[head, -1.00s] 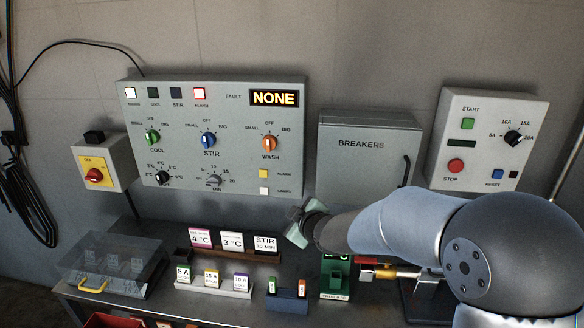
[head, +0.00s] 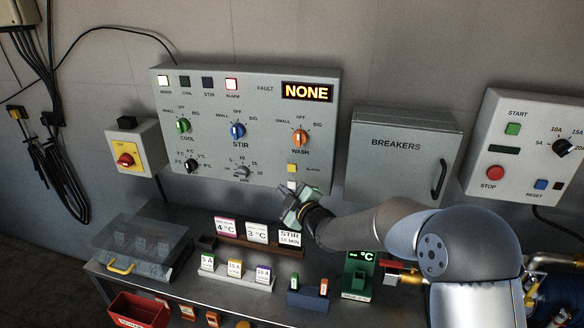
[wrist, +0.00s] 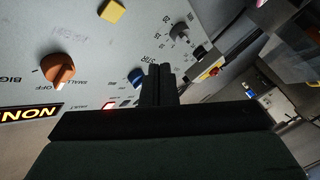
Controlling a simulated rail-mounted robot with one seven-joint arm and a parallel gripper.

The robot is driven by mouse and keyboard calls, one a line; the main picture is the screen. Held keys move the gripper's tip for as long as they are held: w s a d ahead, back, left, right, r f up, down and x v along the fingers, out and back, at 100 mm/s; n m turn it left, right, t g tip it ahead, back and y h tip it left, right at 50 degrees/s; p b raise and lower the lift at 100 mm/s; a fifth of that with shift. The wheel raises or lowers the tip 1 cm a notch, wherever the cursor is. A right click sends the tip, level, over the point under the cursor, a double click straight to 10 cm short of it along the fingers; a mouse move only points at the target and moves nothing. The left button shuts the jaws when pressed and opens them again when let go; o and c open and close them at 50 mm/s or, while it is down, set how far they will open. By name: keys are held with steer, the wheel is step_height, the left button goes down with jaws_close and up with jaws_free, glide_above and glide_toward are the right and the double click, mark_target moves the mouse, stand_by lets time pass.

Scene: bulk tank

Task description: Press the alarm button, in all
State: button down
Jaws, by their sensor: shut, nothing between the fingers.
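The alarm button (head: 291,168) is a small yellow square at the lower right of the grey control panel (head: 215,182). It also shows at the top of the wrist view (wrist: 112,11). My gripper (head: 298,193) is shut and empty, just below the alarm button in the head view, in front of the panel's lower right edge. The wrist view shows its closed dark fingers (wrist: 161,80) apart from the button; the gap to the panel is hard to judge. The red alarm lamp (head: 232,84) is lit, and the fault display (head: 307,92) reads NONE.
A white button (head: 291,185) sits close under the alarm button, partly beside my gripper. The wash knob (head: 300,138) is above. The breakers box (head: 400,150) stands to the right. Label cards and fuse holders line the bench (head: 235,300) below.

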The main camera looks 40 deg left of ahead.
mark_target(292, 168)
steer(key=w+a+p, duration=0.2)
steer(key=w+a, duration=0.1)
steer(key=w, duration=0.4)
steer(key=shift+w, duration=0.15)
steer(key=shift+w+f, duration=0.1)
stand_by(1.9)
steer(key=shift+w+a, duration=0.1)
steer(key=shift+w, duration=0.15)
steer(key=shift+w+a+b, duration=0.15)
steer(key=shift+w+b, duration=0.2)
steer(key=shift+w, duration=0.05)
stand_by(0.6)
steer(key=shift+s, duration=0.1)
stand_by(0.3)
steer(key=shift+s+d+b, duration=0.35)
steer(key=shift+s+b, duration=0.3)
steer(key=shift+b, duration=0.35)
